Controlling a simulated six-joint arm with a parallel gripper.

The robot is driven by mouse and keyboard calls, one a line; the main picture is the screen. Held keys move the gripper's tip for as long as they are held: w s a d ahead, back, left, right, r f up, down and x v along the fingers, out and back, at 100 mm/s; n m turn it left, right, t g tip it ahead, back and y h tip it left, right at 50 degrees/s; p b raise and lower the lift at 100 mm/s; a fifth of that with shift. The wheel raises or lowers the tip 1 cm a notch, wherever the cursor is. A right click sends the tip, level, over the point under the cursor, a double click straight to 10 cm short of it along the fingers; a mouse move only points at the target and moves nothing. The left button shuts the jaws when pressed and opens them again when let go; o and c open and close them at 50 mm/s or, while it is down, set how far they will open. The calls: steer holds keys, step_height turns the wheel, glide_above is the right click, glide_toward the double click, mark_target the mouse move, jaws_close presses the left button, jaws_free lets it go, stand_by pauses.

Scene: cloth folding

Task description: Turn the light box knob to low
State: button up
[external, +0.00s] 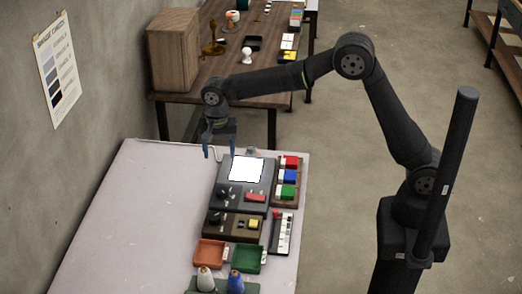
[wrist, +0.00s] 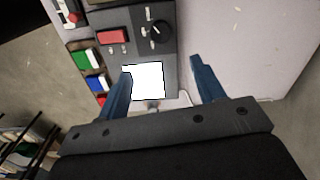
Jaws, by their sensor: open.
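The light box (external: 246,187) is a dark grey unit with a bright white lit square (external: 246,169), standing on the pale table. Its black round knob (external: 223,193) is at the front left in the external view, beside a red switch (external: 256,197). In the wrist view the knob (wrist: 160,31) is near the top, with light marks around it, right of the red switch (wrist: 113,37). My gripper (external: 219,149) is open and empty, above the box's far edge. In the wrist view my fingers (wrist: 160,72) point toward the box, apart from the knob; one overlaps the lit square's edge.
Red, blue and green blocks (external: 288,176) stand in a tray right of the box. A brown unit with a yellow button (external: 253,223) is in front, near red (external: 210,253) and green (external: 249,258) trays. The table's left side (external: 140,220) is clear.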

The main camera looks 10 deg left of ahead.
mark_target(222, 190)
step_height(222, 190, down, 16)
steer(key=shift+r, duration=0.1)
stand_by(0.4)
steer(key=c, duration=1)
